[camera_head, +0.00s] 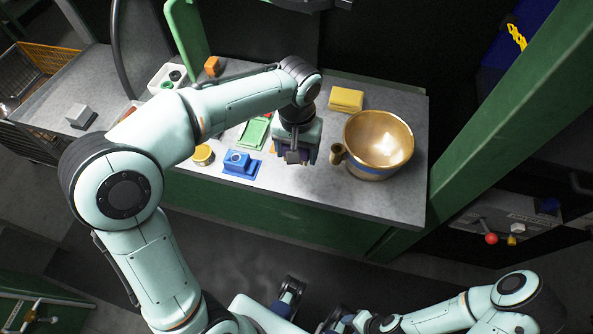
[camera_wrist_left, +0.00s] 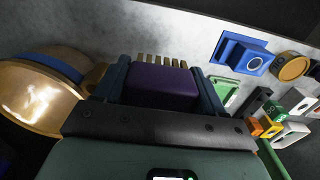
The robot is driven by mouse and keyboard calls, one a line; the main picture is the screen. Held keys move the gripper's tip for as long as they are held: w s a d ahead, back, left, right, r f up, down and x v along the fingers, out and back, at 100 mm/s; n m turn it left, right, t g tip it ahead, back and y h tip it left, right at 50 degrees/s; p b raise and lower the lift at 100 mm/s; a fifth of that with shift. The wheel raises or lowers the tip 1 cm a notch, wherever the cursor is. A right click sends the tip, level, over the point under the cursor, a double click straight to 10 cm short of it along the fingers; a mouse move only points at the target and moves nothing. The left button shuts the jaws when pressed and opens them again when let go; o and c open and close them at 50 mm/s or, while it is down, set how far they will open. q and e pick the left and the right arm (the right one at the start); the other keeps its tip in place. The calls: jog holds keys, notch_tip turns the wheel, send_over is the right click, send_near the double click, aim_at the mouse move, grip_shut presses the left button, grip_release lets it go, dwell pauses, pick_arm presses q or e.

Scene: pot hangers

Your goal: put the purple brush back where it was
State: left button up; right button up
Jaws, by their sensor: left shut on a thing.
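The purple brush (camera_wrist_left: 160,88) shows in the left wrist view as a purple block with a row of tan bristles along its far side. It sits between both fingers of my left gripper (camera_wrist_left: 163,84), which is shut on it. In the head view, my left gripper (camera_head: 297,155) is over the right half of the counter, left of the gold bowl, and hides most of the brush. Whether the brush touches the counter is unclear. My right gripper (camera_head: 312,306) is low at the bottom of the head view, away from the counter; its opening is unclear.
The gold bowl (camera_head: 378,139) stands at the counter's right end, with a yellow block (camera_head: 346,99) behind it. A blue block (camera_head: 241,164), a green tray (camera_head: 254,132) and a round yellow piece (camera_head: 203,155) lie left of my gripper. A green post (camera_head: 520,95) rises at right.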

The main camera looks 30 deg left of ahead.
aim_at(297, 177)
pick_arm(q)
notch_tip(297, 177, down, 9)
jog(key=shift+r+b, duration=0.1)
jog(key=shift+b, duration=0.5)
jog(key=o, duration=1.3)
jog(key=shift+r, duration=0.1)
notch_tip(297, 177, up, 12)
jog(key=shift+f+p, duration=0.1)
jog(key=shift+p, duration=0.95)
